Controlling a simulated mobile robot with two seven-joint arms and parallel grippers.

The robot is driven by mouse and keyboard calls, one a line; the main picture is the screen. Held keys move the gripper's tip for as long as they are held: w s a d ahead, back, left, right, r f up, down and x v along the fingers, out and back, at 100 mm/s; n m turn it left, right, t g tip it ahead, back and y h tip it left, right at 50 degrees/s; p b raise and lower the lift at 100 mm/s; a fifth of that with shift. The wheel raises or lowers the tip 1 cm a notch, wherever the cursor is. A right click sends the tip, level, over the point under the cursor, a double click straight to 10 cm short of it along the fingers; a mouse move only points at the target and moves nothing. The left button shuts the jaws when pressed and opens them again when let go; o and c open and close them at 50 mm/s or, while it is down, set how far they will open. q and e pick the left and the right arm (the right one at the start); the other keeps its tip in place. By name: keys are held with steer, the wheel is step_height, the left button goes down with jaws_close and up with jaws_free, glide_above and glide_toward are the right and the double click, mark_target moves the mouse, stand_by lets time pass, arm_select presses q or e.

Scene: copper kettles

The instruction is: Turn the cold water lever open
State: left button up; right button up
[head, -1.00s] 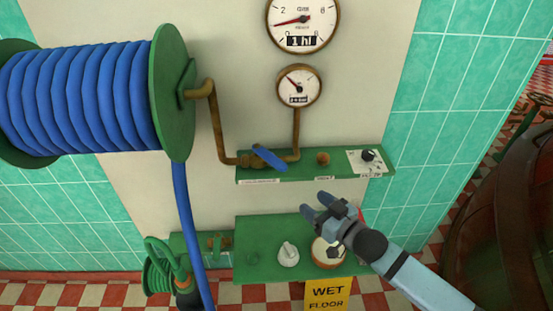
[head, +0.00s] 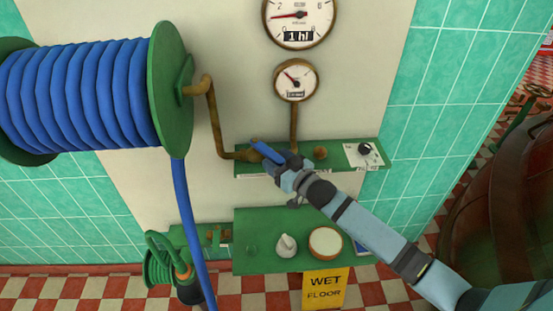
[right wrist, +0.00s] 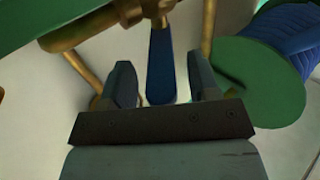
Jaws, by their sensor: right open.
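The blue lever (head: 261,148) sits on a brass valve (head: 243,155) in the pipe above the upper green shelf, slanting down to the right in the head view. My right gripper (head: 281,163) is at the lever's lower right end and hides part of it. In the right wrist view, the lever (right wrist: 161,68) stands between the two parted fingers, with a gap on each side. The right gripper is open. My left gripper is in neither view.
Two round gauges (head: 297,80) hang above the green shelf (head: 340,153). A knob panel (head: 366,152) is at the shelf's right end. A blue hose reel (head: 85,95) is at the left. A lower green shelf (head: 255,225) holds a white object (head: 285,245) and a round tub (head: 325,241).

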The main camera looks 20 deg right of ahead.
steer(key=shift+w+a, duration=0.1)
steer(key=shift+w, duration=0.1)
jaws_close()
steer(key=shift+w+d+r+n+g+y+p, duration=0.15)
steer(key=shift+d+n+g+y+p, duration=0.15)
steer(key=shift+n+y, duration=0.25)
steer(key=d+n+g+y, duration=0.1)
steer(key=w+n+y, duration=0.1)
steer(key=y, duration=0.1)
steer(key=shift+d+g, duration=0.35)
steer(key=shift+g, duration=0.05)
steer(key=shift+w+d+n+g+y, duration=0.25)
steer(key=shift+d+n+g+y, duration=0.1)
steer(key=shift+n+g+y, duration=0.5)
